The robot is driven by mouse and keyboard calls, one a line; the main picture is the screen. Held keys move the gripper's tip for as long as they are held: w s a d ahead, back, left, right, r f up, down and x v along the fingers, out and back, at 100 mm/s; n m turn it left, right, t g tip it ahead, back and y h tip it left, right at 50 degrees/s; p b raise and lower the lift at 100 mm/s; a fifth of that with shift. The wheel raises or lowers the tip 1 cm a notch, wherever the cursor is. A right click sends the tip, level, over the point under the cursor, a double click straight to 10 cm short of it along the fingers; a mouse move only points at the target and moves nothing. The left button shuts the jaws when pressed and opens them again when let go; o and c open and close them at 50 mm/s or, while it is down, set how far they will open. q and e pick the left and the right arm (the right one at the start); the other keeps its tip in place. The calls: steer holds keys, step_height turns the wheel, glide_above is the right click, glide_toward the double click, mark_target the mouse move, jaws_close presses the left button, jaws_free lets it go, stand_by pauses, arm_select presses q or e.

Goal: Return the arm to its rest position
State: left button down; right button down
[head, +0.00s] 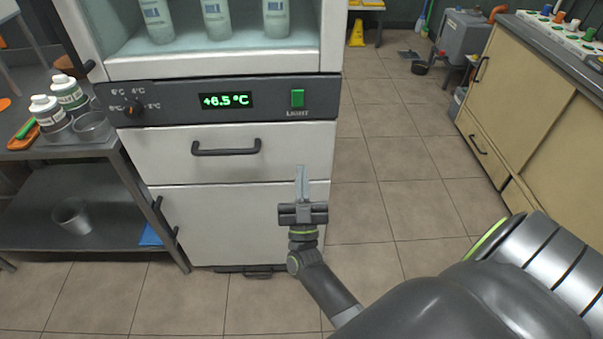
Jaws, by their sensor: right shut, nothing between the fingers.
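My right gripper (302,184) is shut and empty. It points up in the picture, in front of the lower white front of a refrigerated cabinet (240,218). Its arm comes in from the lower right. I cannot tell how far the fingertips are from the cabinet front. My left gripper is out of the picture.
The cabinet has a dark panel with a green display (225,100), a green light switch (297,98) and a drawer handle (226,147). A metal side table (70,150) with bottles stands left. Beige cupboards (530,110) stand right. Tiled floor (390,150) between is clear.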

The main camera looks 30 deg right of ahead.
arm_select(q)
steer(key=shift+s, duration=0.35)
